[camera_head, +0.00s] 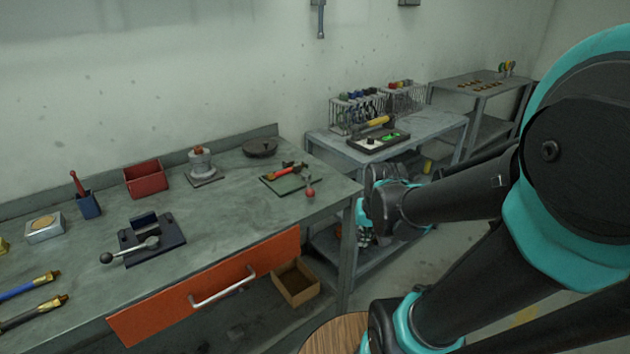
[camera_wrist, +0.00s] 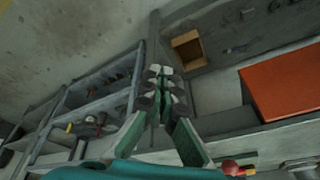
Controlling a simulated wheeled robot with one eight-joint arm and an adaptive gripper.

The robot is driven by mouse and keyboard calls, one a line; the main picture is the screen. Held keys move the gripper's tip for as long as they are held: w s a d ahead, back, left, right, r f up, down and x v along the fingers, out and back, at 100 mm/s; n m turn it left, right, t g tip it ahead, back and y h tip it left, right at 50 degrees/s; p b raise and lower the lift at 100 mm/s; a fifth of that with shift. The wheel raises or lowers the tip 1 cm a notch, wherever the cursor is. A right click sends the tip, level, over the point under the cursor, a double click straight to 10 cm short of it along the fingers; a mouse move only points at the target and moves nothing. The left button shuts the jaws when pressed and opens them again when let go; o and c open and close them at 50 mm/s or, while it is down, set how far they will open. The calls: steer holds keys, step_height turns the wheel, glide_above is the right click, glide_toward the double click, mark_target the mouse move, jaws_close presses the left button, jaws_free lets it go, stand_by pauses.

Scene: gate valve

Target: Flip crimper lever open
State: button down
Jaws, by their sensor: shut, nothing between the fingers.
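The crimper (camera_head: 165,232) is a dark block on a flat dark plate on the workbench at left in the head view. Its lever (camera_head: 130,251) is a grey rod lying low across the front of the plate, with a dark ball knob at its left end. My gripper (camera_head: 364,236) hangs off the bench's right end, well to the right of the crimper and apart from it. In the wrist view my gripper (camera_wrist: 164,90) has its fingertips together, with nothing between them. The crimper cannot be made out in the wrist view.
The workbench (camera_head: 225,215) has an orange drawer front (camera_head: 205,290) with a handle. A red box (camera_head: 143,179), a blue cup (camera_head: 88,205) and a green mat with a red-handled tool (camera_head: 290,178) are on top. A second table (camera_head: 435,125) stands at right. Bench surface right of the crimper is clear.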

mark_target(308, 183)
steer(key=w+a+r+m+g, duration=0.2)
steer(key=w+a+r+m, duration=0.1)
steer(key=w+r, duration=0.6)
steer(key=w+a+r+m+g+y, duration=0.1)
steer(key=w+a+r+m+g, duration=0.2)
steer(key=w+r+m, duration=0.3)
steer(key=w+r, duration=0.4)
steer(key=w, duration=0.1)
steer(key=shift+w+a+y, duration=0.15)
steer(key=shift+w+y, duration=0.15)
steer(key=shift+w, duration=0.1)
steer(key=x, duration=0.9)
steer(key=shift+a+f, duration=0.1)
steer(key=shift+f, duration=0.25)
steer(key=shift+s+a+f, duration=0.3)
steer(key=shift+s+a, duration=0.55)
steer(key=shift+a, duration=0.05)
steer(key=shift+s+a+f, duration=0.2)
steer(key=shift+s+a, duration=0.25)
steer(key=shift+a, duration=0.2)
